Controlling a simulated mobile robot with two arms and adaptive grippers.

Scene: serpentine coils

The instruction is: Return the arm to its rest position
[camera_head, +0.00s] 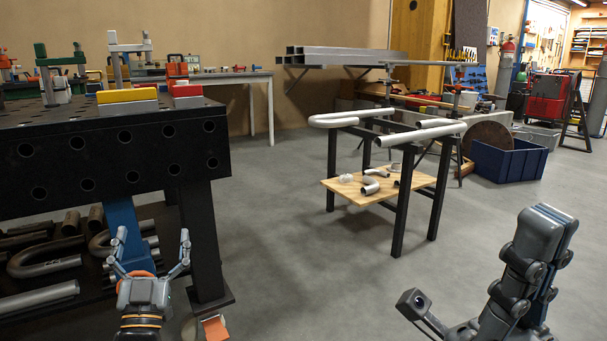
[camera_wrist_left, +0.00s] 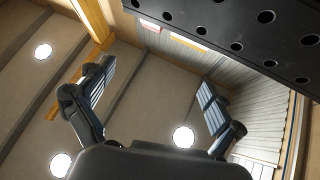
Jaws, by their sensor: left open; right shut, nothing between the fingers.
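My left gripper (camera_head: 150,248) is at the lower left of the head view, low in front of the black welding table (camera_head: 110,160). Its two fingers stand apart with nothing between them. In the left wrist view the open fingers (camera_wrist_left: 155,95) point up toward the ceiling, and the table's perforated black edge (camera_wrist_left: 235,45) shows at the upper right, apart from them. My right gripper (camera_head: 540,240) is at the lower right of the head view, raised over bare floor. Its fingers are together and it holds nothing.
The welding table's leg (camera_head: 207,240) and a lower shelf with bent pipes (camera_head: 45,262) are close to my left gripper. A black stand (camera_head: 402,205) with a serpentine tube (camera_head: 420,133) is at the centre. A blue crate (camera_head: 507,160) is further right. The middle floor is clear.

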